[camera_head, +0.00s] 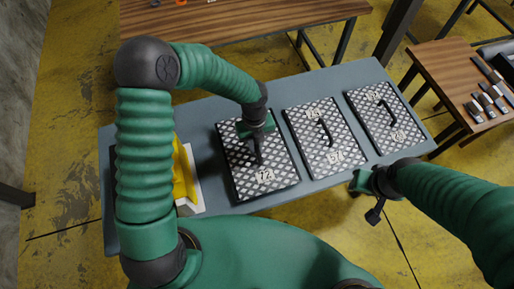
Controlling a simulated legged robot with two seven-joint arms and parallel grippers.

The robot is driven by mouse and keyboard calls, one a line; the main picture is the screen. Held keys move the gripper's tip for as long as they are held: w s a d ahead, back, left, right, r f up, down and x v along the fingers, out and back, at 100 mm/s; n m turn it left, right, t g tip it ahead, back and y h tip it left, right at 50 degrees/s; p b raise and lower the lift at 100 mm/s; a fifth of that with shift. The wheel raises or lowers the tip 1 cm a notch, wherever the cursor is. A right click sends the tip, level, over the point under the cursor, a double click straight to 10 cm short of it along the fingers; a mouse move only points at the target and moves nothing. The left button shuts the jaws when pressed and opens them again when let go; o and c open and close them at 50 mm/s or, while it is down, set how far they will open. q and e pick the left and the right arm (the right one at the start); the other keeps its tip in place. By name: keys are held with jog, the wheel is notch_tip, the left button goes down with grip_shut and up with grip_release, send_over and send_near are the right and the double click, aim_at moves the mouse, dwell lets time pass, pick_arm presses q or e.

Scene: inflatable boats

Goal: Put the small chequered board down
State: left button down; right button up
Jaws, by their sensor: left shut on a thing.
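Three chequered boards with dark edges lie in a row on a grey-blue table (205,112). The left board (277,166) is marked 72; its handle is hidden by my gripper. The middle board (306,119) is marked 57 and has a black handle. The right board (362,101) also has a black handle. My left gripper (258,158) is over the middle of the left board and shut on its handle. I cannot tell whether that board touches the table. My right gripper (374,214) hangs past the table's front edge, apart from the boards; its jaw state is unclear.
A yellow and white object (186,180) is at the table's left end, partly behind my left arm. A wooden table (245,18) stands behind. Another wooden table (447,62) at the right holds several small dark pieces.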

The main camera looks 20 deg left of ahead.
aim_at(257, 151)
pick_arm(q)
jog(key=f, duration=0.3)
jog(key=shift+a+f, duration=0.2)
jog(key=shift+a, duration=0.15)
jog(key=shift+d, duration=0.4)
jog(key=c, duration=1.5)
grip_release()
jog(key=shift+d, duration=0.25)
jog(key=shift+o, duration=0.5)
jog(key=shift+a, duration=0.45)
jog(key=r, duration=0.7)
jog(key=w+r+p, duration=0.1)
jog(key=r, duration=0.3)
jog(key=shift+r, duration=0.25)
jog(key=shift+a+r, duration=0.1)
jog(key=shift+r, duration=0.1)
jog(key=s+a+r+n+t, duration=0.2)
jog(key=s+n, duration=0.3)
jog(key=n, duration=0.9)
jog(key=s+a+r+n+t, duration=0.1)
jog(key=s+a+n, duration=0.4)
jog(key=n, duration=1)
jog(key=shift+s+r+t, duration=0.35)
jog(key=shift+r+t, duration=0.05)
jog(key=shift+r, duration=0.05)
